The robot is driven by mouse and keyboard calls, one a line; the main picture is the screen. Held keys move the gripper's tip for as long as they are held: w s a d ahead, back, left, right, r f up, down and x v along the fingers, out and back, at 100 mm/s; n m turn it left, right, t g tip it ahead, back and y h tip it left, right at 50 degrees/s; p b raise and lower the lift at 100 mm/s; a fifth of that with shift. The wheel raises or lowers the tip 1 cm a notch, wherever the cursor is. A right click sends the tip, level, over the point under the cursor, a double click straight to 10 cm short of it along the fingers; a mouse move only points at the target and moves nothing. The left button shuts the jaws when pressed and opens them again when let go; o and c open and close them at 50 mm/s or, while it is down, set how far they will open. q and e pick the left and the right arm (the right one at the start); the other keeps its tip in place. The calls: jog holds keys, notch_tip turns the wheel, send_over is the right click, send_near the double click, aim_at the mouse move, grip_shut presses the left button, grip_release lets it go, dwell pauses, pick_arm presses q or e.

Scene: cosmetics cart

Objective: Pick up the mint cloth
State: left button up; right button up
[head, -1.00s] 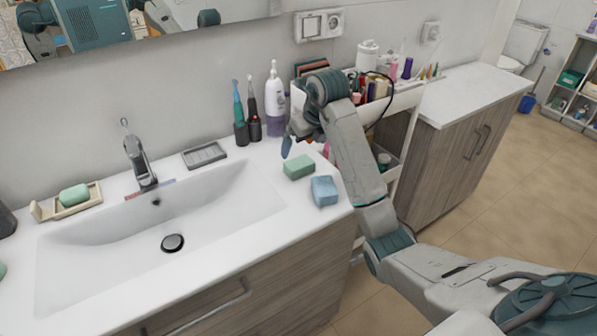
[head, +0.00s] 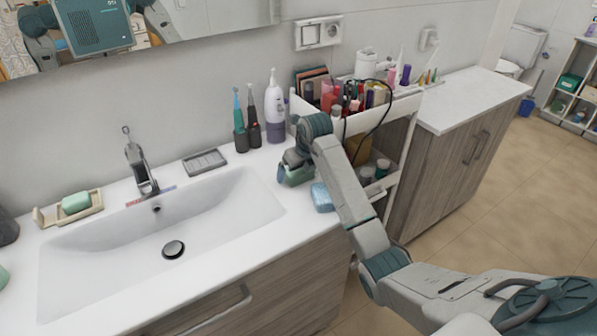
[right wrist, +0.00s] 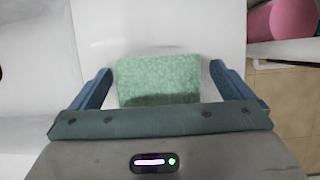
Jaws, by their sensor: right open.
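The mint cloth (head: 298,178) is a folded green block on the white counter, right of the sink. In the head view my right gripper (head: 290,172) is over it and hides part of it. In the right wrist view the mint cloth (right wrist: 158,72) lies between the two blue fingers of my open right gripper (right wrist: 162,84). A gap shows on both sides, so the fingers are apart from it. My left gripper is not in view.
A blue cloth (head: 322,197) sits close by at the counter's front right. Two electric toothbrushes (head: 247,115) and a white and purple bottle (head: 275,108) stand behind. A loaded cart (head: 405,105) stands to the right. The sink basin (head: 120,235) is empty.

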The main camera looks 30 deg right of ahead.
jog(key=shift+c, duration=0.7)
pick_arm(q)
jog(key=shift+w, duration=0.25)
pick_arm(e)
jog(key=c, duration=0.9)
jog(key=shift+o, duration=0.2)
jog(key=shift+r, duration=0.15)
notch_tip(320, 180, up, 9)
jog(key=b, duration=0.2)
jog(key=shift+r+b, duration=0.1)
jog(key=shift+b, duration=0.2)
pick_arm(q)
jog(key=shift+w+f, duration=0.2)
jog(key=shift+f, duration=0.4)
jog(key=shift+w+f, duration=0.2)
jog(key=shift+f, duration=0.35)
pick_arm(e)
jog(key=shift+r, duration=0.3)
jog(key=o, duration=0.4)
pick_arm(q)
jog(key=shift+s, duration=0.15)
pick_arm(e)
jog(key=c, duration=0.3)
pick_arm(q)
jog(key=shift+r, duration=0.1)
